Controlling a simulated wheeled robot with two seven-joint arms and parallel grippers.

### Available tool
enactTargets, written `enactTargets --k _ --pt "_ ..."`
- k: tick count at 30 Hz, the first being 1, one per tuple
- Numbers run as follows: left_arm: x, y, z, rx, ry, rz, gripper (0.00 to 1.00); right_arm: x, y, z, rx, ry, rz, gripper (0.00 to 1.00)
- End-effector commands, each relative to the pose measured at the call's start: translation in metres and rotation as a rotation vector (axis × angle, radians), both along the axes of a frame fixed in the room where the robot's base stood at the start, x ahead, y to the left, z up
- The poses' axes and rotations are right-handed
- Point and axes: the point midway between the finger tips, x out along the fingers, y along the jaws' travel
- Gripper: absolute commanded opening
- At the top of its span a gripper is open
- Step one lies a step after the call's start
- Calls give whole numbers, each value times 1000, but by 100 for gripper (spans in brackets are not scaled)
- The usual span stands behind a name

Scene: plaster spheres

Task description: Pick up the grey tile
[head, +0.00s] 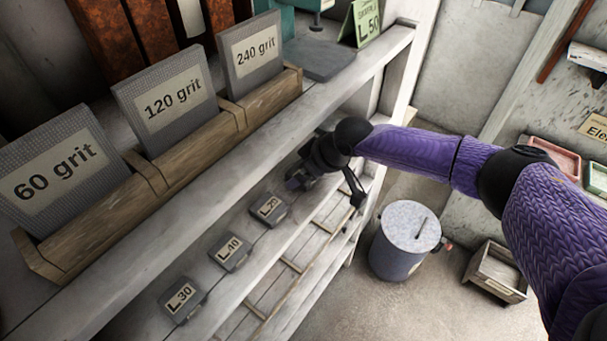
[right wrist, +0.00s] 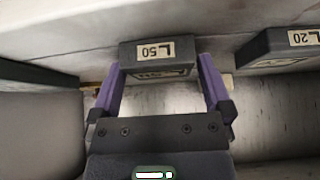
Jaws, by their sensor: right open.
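A flat grey tile (head: 318,60) lies on the upper shelf, in front of a green card reading L.50 (head: 367,22). My right gripper (head: 298,180) is below it, at the lower shelf, and is not touching it. I cannot tell whether the fingers touch this block. In the head view the gripper mostly hides that block. My left gripper is not in view.
Blocks L.20 (head: 268,209), L.40 (head: 231,251) and L.30 (head: 182,299) sit along the lower shelf. A wooden rack (head: 190,146) holds sanding sheets above. A round grey drum (head: 405,240) and a wooden crate (head: 496,272) stand on the floor.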

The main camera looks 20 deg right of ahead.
Motion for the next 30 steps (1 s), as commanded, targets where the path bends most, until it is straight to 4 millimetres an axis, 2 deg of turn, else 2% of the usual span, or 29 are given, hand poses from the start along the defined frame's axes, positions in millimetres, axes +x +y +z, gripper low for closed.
enactTargets --k 1,2,13,14,21,26,30 --pt "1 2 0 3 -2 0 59 0 0 0 0 0 0 98" --pt "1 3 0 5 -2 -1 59 0 0 0 0 0 0 92" --pt "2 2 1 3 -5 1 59 0 0 0 0 0 -1 13" --pt "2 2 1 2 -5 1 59 0 0 1 0 0 -1 10" --pt "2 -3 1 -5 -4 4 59 0 0 2 0 0 -1 10" --pt "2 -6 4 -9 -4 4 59 0 0 17 2 -1 1 10" --pt "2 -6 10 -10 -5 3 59 -20 -16 17 -1 2 -1 10"
